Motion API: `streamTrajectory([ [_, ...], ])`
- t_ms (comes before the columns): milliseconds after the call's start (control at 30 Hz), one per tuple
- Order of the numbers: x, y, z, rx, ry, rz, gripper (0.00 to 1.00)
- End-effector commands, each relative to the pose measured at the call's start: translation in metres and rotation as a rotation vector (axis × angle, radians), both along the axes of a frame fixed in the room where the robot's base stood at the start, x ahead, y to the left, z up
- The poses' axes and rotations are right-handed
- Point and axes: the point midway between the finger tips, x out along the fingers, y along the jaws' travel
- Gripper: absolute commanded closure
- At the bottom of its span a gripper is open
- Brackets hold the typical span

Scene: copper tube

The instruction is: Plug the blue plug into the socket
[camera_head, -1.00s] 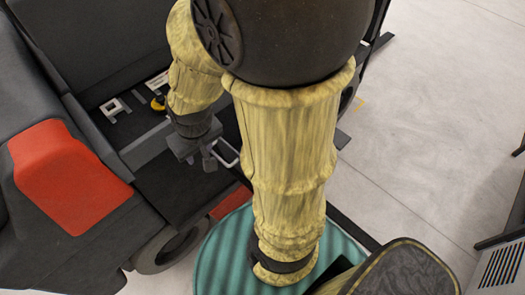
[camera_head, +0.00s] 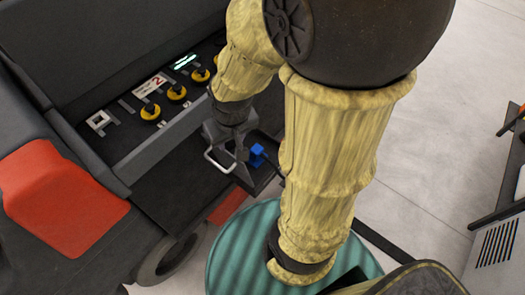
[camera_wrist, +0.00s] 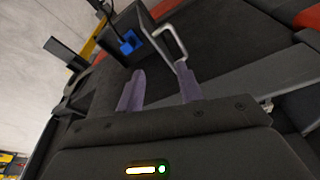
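The blue plug (camera_head: 257,155) is a small blue block with a dark cable, beside the cart's dark lower shelf in the head view. It also shows in the wrist view (camera_wrist: 128,42), upper left, beyond my left fingertip. My gripper (camera_wrist: 159,84) is open, its two grey fingers apart with nothing between them. In the head view my gripper (camera_head: 241,162) points down just left of the plug. It looks apart from the plug. I cannot tell which part is the socket.
A metal loop handle (camera_wrist: 172,42) stands close beyond the right finger in the wrist view. A panel with several yellow-black knobs (camera_head: 150,111) and a white square frame (camera_head: 98,121) lies at the left. A red cover (camera_head: 62,198) and green ribbed round surface (camera_head: 235,255) are nearer.

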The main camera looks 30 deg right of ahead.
Motion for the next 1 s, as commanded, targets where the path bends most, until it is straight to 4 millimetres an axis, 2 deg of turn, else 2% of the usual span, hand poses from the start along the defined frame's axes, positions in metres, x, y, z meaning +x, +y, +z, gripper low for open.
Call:
streamTrajectory([
  [200, 0.0, 0.0, 0.0, 0.0, 0.0, 0.0, 0.62],
  [333, 0.003, -0.002, -0.003, -0.005, 0.005, 0.003, 0.36],
  [467, 0.014, -0.01, -0.019, -0.03, 0.029, 0.024, 0.35],
  [567, 0.03, -0.023, -0.042, -0.061, 0.062, 0.058, 0.35],
  [767, 0.066, -0.058, -0.101, -0.107, 0.137, 0.148, 0.35],
  [1000, 0.097, -0.101, -0.186, -0.11, 0.203, 0.254, 0.35],
])
